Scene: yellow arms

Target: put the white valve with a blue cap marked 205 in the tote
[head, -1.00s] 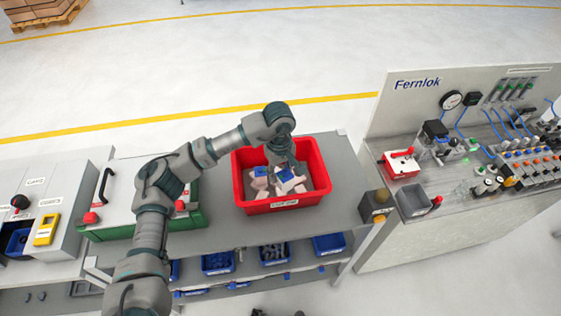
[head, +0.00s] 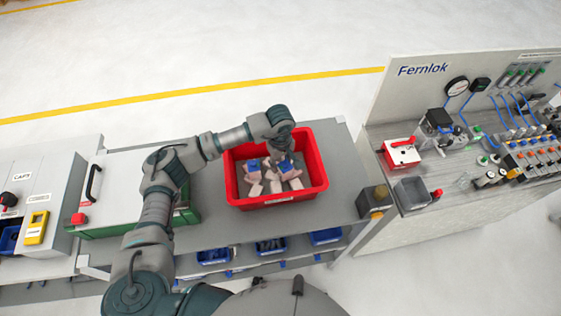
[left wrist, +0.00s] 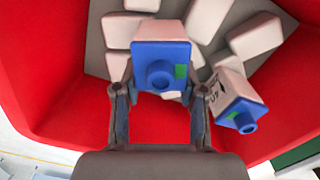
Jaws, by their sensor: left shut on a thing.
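The red tote (head: 277,201) stands on the grey workbench and holds several pale, white-pinkish pieces. My left gripper (head: 287,168) reaches down inside it. In the left wrist view my left gripper (left wrist: 160,88) is shut on a pale valve with a blue cap (left wrist: 161,62); a small green patch shows on the cap. A second blue-capped valve (left wrist: 238,100) lies tilted to the right, with dark print I cannot read. No mark is readable on the held valve, so I cannot tell whether it is 205. My right gripper is out of view.
A green-based case (head: 125,190) stands left of the tote. Blue bins (head: 216,255) sit on the shelf below. The Fernlok panel bench (head: 440,185) is at right.

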